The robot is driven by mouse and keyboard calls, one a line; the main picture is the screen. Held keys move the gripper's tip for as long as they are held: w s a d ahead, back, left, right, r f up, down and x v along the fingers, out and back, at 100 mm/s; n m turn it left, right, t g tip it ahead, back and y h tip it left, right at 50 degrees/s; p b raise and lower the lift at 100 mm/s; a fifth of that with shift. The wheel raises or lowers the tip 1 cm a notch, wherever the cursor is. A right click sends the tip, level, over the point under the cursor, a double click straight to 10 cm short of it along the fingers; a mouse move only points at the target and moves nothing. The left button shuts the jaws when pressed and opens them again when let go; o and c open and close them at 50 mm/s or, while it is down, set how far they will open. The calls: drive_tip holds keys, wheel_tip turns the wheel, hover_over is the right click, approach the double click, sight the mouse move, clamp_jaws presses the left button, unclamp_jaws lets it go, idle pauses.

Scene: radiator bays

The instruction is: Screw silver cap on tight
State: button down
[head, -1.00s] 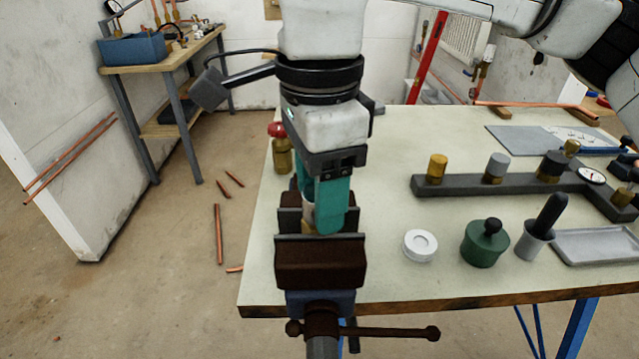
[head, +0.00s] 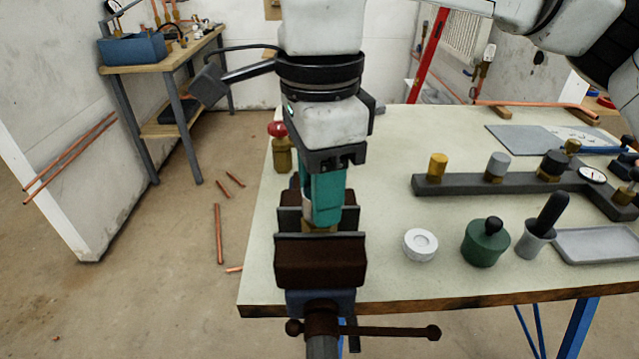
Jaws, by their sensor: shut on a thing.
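My gripper (head: 322,205) points straight down over the vise (head: 320,262) at the table's front left. Its teal fingers are shut on a small pale piece that looks like the silver cap (head: 307,204). Only a sliver of this piece shows at the fingers' left edge; the rest is hidden. Just below the fingertips, a brass fitting (head: 318,227) shows between the vise jaws. I cannot tell how far the cap sits on its thread.
A dark manifold with a yellow cap (head: 437,166) and a grey cap (head: 497,166) lies to the right. A white round piece (head: 420,245), green pot (head: 485,243), grey cup (head: 533,243) and grey tray (head: 600,246) stand in front. A red-topped brass valve (head: 281,150) stands behind the vise.

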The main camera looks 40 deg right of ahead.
drive_tip(key=m+b, duration=0.1)
drive_tip(key=m, duration=0.2)
drive_tip(key=shift+f+m+b, duration=0.2)
drive_tip(key=shift+m+b, duration=0.15)
drive_tip(key=shift+m, duration=0.05)
drive_tip(key=m+b, duration=0.1)
drive_tip(key=m, duration=0.3)
drive_tip(key=shift+b, duration=0.3)
drive_tip(key=m+b, duration=0.1)
drive_tip(key=m, duration=0.3)
drive_tip(key=shift+b, duration=0.35)
drive_tip(key=m+b, duration=0.1)
drive_tip(key=m, duration=0.3)
drive_tip(key=shift+b, duration=0.35)
drive_tip(key=m, duration=0.4)
drive_tip(key=shift+r+m+b, duration=0.15)
drive_tip(key=shift+m+b, duration=0.15)
drive_tip(key=shift+b, duration=0.1)
drive_tip(key=shift+m, duration=1.1)
drive_tip(key=m, duration=0.3)
drive_tip(key=shift+m, duration=0.3)
drive_tip(key=m, duration=0.4)
drive_tip(key=shift+m, duration=0.3)
